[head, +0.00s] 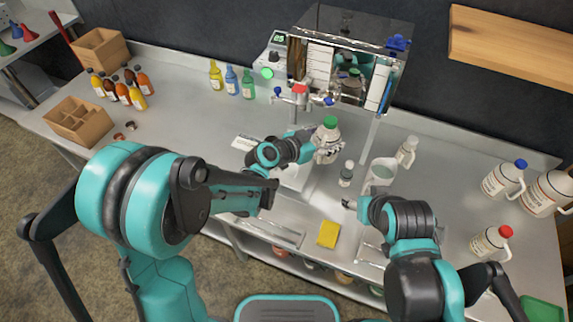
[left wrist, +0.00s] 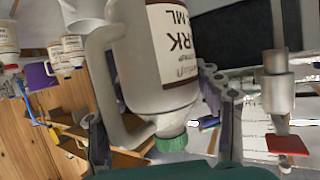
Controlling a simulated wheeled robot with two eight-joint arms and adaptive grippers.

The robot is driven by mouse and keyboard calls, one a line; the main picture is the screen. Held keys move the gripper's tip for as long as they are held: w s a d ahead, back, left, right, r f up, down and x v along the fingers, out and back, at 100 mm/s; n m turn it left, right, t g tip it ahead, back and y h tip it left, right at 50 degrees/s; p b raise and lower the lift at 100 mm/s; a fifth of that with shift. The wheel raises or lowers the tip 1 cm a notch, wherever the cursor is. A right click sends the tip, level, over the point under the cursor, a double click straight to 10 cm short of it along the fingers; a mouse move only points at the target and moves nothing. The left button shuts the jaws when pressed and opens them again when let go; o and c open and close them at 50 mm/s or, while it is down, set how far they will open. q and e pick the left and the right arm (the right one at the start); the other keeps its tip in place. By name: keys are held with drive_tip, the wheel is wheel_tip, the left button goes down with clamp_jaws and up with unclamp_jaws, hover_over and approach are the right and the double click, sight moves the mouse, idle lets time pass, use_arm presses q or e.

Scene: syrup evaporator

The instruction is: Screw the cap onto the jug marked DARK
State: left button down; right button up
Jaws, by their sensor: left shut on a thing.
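The white jug (left wrist: 150,60) fills the middle of the left wrist view, neck downward in that picture. Its label reads "RK" and "ML", the rest being turned away. A green cap (left wrist: 172,143) sits at its neck; I cannot tell how tightly. In the head view the jug (head: 322,137) stands near the evaporator, its green cap (head: 331,121) on top. My left gripper (head: 326,153) is shut on the jug, its fingers on either side of it in the left wrist view. My right gripper (head: 349,203) is low over the counter, apart from the jug; its fingers are unclear.
A yellow sponge (head: 328,234) lies in front. The evaporator's red-handled tap (head: 299,92) is close behind. Blue-capped (head: 502,180) and red-capped (head: 488,243) jugs stand far right.

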use_arm(q)
drive_tip(key=w+a+f+b, duration=0.1)
drive_tip(key=a+f+b, duration=0.1)
drive_tip(key=a, duration=0.3)
drive_tip(key=w+a+f+b, duration=0.2)
drive_tip(key=a+f, duration=0.3)
drive_tip(key=a, duration=0.1)
drive_tip(key=shift+w+a, duration=0.15)
drive_tip(key=shift+w, duration=0.15)
drive_tip(key=shift+b, duration=0.3)
wheel_tip(320, 180, down, 4)
drive_tip(key=shift+f+b, duration=0.1)
drive_tip(key=shift+b, duration=1.1)
drive_tip(key=shift+f, duration=0.3)
drive_tip(key=shift+c, duration=1.6)
unclamp_jaws()
